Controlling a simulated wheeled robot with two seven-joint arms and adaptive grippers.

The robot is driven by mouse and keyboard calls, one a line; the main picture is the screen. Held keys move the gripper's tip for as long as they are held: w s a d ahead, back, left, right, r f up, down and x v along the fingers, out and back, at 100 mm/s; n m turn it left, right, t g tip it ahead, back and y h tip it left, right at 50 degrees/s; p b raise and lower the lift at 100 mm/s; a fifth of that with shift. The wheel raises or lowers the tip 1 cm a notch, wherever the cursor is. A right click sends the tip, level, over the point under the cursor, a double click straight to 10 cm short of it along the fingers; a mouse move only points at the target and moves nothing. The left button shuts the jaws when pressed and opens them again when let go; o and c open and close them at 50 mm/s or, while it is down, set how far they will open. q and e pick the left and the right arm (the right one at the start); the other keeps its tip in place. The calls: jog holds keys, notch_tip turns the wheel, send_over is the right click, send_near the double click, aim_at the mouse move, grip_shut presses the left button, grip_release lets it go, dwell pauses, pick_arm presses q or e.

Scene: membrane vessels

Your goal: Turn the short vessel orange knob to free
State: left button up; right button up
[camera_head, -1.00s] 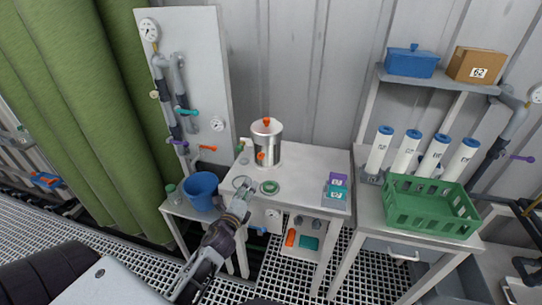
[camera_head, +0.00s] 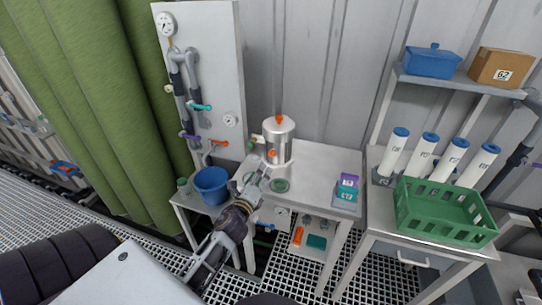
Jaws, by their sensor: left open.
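The short vessel (camera_head: 278,138) is a silver metal cylinder standing upright on the white table. It has an orange knob on its lid (camera_head: 279,119) and another orange knob (camera_head: 272,154) low on its front. My left gripper (camera_head: 262,170) is open, in front of the vessel and just below and left of the front knob. I cannot tell whether it touches the vessel. The gripper partly covers a clear round dish on the table. My right gripper is not in view.
Purple and teal boxes (camera_head: 346,189) stand at the table's right. A blue bucket (camera_head: 211,184) stands at left, below a pipe panel (camera_head: 215,75). A green crate (camera_head: 446,212) and several white tubes stand on the right table.

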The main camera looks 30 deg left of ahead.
aim_at(271, 155)
pick_arm(q)
jog(key=shift+x, duration=1.1)
jog(key=shift+w+a, duration=0.15)
jog(key=shift+w, duration=0.45)
jog(key=shift+w+a, duration=0.2)
jog(key=shift+w, duration=0.5)
jog(key=shift+p+x, duration=0.4)
jog(key=shift+x, duration=0.85)
jog(key=shift+w, duration=0.35)
jog(key=shift+w+a, duration=0.15)
jog(key=shift+w, duration=0.5)
jog(key=shift+w+a, duration=0.2)
jog(key=shift+w, duration=0.45)
jog(key=shift+w+a, duration=0.15)
jog(key=shift+w, duration=0.55)
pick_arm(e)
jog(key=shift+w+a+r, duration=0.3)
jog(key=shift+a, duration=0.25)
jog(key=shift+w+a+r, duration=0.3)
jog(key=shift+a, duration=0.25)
